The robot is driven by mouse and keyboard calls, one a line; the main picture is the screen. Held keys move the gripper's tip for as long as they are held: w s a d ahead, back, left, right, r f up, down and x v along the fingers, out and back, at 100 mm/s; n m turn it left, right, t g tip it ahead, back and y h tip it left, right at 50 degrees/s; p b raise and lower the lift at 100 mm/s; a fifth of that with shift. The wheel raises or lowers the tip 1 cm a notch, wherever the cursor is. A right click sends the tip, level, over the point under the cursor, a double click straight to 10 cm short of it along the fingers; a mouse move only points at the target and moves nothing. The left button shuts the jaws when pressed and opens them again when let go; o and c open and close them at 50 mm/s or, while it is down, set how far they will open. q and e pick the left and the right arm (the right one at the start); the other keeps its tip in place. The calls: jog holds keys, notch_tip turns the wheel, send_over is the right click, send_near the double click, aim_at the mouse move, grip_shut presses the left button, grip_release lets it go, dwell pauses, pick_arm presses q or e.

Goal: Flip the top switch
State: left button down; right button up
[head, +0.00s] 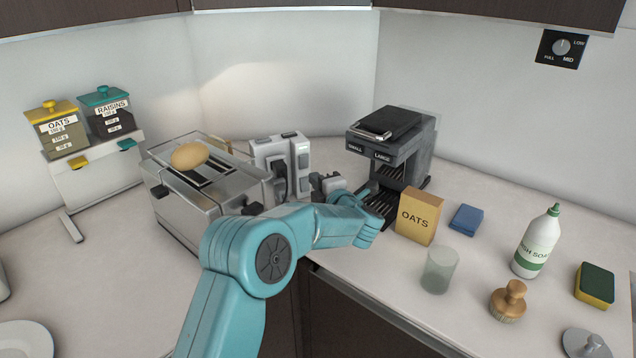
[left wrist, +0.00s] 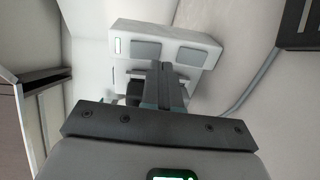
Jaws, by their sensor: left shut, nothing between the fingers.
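A white power-socket block (head: 265,152) stands on the counter between the toaster and the coffee machine. Grey rocker-like pads show on its right side, and darker pads on its top. My left gripper (head: 322,183) is at the right side of the block, partly hidden by my own forearm. My right gripper is not in view.
A steel toaster (head: 190,205) with a brown egg-shaped item (head: 189,156) on top is left of the block. A black coffee machine (head: 395,140) stands to the right. An oats box (head: 420,215), glass (head: 439,270) and soap bottle (head: 537,242) are farther right.

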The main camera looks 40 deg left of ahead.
pick_arm(q)
jog(key=s+d, duration=0.1)
jog(key=d, duration=0.1)
jog(key=s+d+f+b, duration=0.1)
jog(key=d, duration=0.1)
jog(key=s+d, duration=0.2)
jog(key=d, duration=0.1)
jog(key=shift+f+b, duration=0.25)
jog(key=shift+b, duration=0.15)
jog(key=shift+s+d+f, duration=0.1)
jog(key=shift+s+d, duration=0.3)
jog(key=shift+d, duration=0.15)
jog(key=shift+s, duration=0.1)
